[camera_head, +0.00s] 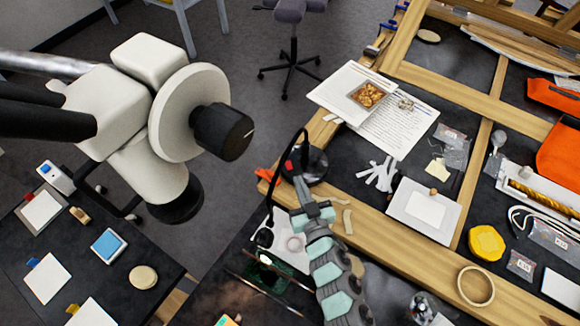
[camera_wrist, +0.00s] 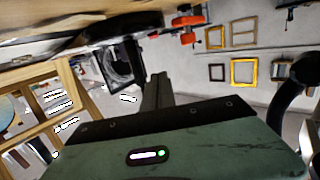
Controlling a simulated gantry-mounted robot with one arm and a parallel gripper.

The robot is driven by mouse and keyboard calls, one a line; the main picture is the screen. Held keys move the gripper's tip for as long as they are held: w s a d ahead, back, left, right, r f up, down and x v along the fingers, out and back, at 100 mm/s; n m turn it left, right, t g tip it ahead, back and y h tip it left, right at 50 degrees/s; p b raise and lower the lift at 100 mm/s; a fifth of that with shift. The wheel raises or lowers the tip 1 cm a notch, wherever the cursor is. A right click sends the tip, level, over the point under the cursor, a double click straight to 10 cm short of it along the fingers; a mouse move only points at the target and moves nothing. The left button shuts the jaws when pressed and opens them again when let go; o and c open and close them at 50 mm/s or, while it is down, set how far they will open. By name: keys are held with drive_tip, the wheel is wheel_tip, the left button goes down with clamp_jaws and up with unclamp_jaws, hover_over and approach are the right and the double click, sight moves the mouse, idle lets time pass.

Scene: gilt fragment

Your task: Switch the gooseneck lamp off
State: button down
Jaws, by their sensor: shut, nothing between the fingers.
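The black gooseneck lamp has a round base (camera_head: 316,166) on the wooden frame's edge in the head view. A small red spot shows on the left of its base. Its thin neck arches up and bends down left to a small black head (camera_head: 264,237). A bright spot below the head suggests that the lamp is lit. My gripper (camera_head: 298,181) is shut and empty, its tip close to the base and the red spot; I cannot tell whether it touches. In the wrist view my shut fingers (camera_wrist: 157,88) point away from the green gripper body.
An orange clamp (camera_head: 267,175) grips the frame left of the base. Papers (camera_head: 392,125), white strips (camera_head: 379,175) and a white tray (camera_head: 447,224) lie to the right. A green board (camera_head: 278,270) lies under the lamp head. A side table with cards (camera_head: 110,244) is at left.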

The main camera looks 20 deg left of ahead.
hover_over(290, 172)
drive_tip(key=shift+f, duration=0.35)
wheel_tip(290, 172, down, 3)
drive_tip(key=shift+f, duration=0.15)
drive_tip(key=shift+a+f, duration=0.1)
drive_tip(key=shift+f, duration=0.2)
